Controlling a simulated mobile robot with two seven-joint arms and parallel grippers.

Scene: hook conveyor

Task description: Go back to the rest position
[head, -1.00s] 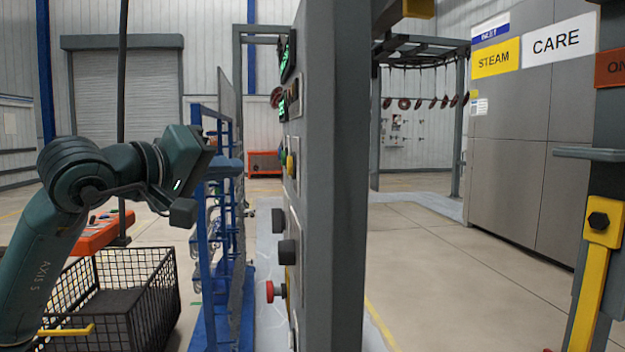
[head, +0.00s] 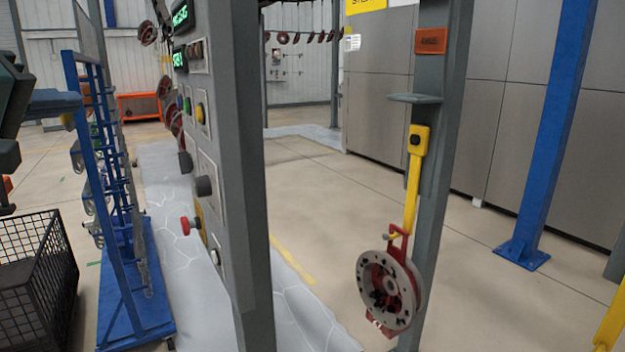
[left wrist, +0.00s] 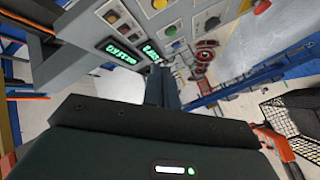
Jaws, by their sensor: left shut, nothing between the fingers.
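Part of my left arm's dark green wrist (head: 12,95) shows at the left edge of the head view, beside the blue rack. In the left wrist view my left gripper (left wrist: 160,88) is shut, its dark fingers together with nothing between them. It points toward the grey control panel (left wrist: 100,40), with the panel's buttons and green displays above and around the fingers. I cannot tell the exact gap to the panel. My right gripper is in neither view.
The control post (head: 215,130) with a red stop button (head: 188,222) stands left of centre. The blue rack (head: 105,170) and black wire basket (head: 35,280) are left. A red-and-grey wheel (head: 388,290) hangs from a yellow hook (head: 413,180). Floor between the posts is clear.

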